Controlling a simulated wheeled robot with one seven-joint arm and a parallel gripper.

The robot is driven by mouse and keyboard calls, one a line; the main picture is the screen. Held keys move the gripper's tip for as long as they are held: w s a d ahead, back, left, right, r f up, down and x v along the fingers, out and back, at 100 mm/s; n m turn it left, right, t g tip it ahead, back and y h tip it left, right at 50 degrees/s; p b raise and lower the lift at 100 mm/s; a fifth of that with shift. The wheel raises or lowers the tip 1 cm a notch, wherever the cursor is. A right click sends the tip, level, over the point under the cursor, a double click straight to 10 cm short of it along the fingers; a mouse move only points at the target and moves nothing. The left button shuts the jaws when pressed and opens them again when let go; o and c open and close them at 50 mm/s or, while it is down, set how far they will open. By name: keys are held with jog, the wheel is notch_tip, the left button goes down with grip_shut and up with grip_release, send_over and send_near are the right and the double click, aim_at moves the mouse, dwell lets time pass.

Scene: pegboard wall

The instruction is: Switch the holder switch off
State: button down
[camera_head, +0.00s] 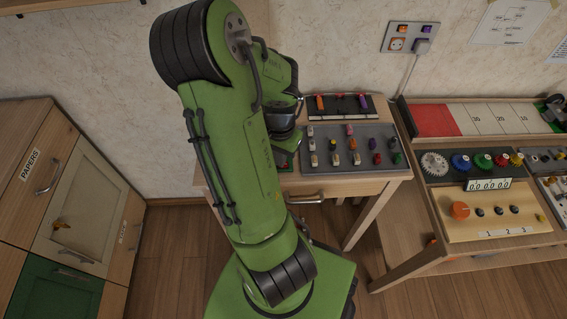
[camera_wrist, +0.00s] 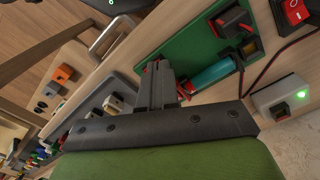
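In the wrist view a green board (camera_wrist: 190,47) lies beyond my gripper (camera_wrist: 159,68), carrying a teal cylinder (camera_wrist: 212,72) in a dark holder and a black block with a red part (camera_wrist: 231,21). A red rocker switch (camera_wrist: 295,11) sits at the upper right. A pale box (camera_wrist: 283,97) has a lit green lamp and a small dark switch (camera_wrist: 280,111). Which of these is the holder switch I cannot tell for sure. My gripper's dark fingers look closed together, with nothing seen between them, near the board's edge. In the head view my arm hides the gripper and most of the green board (camera_head: 284,160).
A second bench with knobs (camera_head: 500,214) stands farther right. Cabinets (camera_head: 85,205) stand at the left. Dark wires run beside the pale box in the wrist view.

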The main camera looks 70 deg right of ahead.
jog(key=shift+f, duration=0.15)
notch_tip(320, 180, up, 7)
jog(key=p, duration=0.5)
jog(key=shift+p, duration=0.4)
